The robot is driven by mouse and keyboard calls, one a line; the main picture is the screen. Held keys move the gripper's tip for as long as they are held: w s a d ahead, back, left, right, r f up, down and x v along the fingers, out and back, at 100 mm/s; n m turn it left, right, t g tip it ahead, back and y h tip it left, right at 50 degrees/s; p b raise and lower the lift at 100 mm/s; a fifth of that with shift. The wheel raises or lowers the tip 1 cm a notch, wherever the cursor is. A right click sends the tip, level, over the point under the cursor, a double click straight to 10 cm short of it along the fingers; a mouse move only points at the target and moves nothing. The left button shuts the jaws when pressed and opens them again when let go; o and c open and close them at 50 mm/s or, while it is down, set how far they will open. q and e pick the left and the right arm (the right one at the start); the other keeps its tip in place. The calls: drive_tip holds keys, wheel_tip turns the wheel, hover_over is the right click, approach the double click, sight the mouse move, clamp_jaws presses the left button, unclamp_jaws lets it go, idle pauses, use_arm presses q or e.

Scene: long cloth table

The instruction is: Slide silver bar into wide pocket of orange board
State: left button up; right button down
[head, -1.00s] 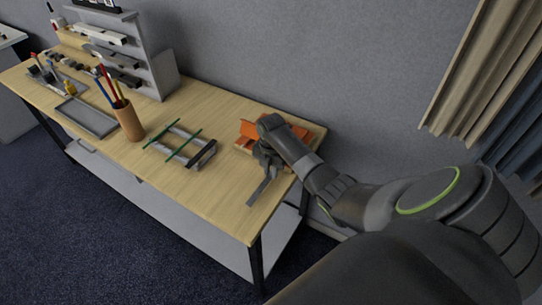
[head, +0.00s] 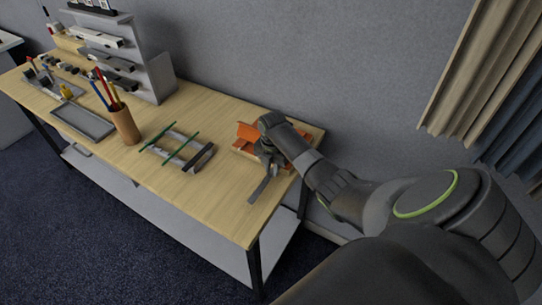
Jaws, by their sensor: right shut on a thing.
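The orange board (head: 247,131) stands on a wooden base near the right end of the table, partly hidden behind my right arm. My right gripper (head: 266,158) is in front of the board, shut on a grey bar (head: 261,190), which I take for the silver bar. The bar's free end points toward the table's front edge. Its other end is hidden at the gripper, so I cannot tell whether it touches the board or a pocket. My left gripper is not in view.
A rack with green rods and grey bars (head: 200,158) lies left of the board. A pen cup (head: 126,126), a grey tray (head: 84,121) and a shelf unit (head: 150,77) stand farther left. The table front (head: 222,212) is clear.

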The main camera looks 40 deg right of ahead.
drive_tip(key=shift+w+d+b, duration=0.35)
drive_tip(key=shift+d+b, duration=0.2)
drive_tip(key=shift+d, duration=0.25)
drive_tip(key=shift+w+d+b, duration=0.3)
drive_tip(key=shift+d+b, duration=0.2)
drive_tip(key=shift+d, duration=0.3)
drive_tip(key=c, duration=1.4)
unclamp_jaws()
drive_tip(key=shift+o, duration=1)
wheel_tip(320, 180, up, 18)
drive_tip(key=shift+f+p, duration=0.25)
drive_tip(key=shift+p, duration=0.1)
drive_tip(key=shift+f, duration=0.1)
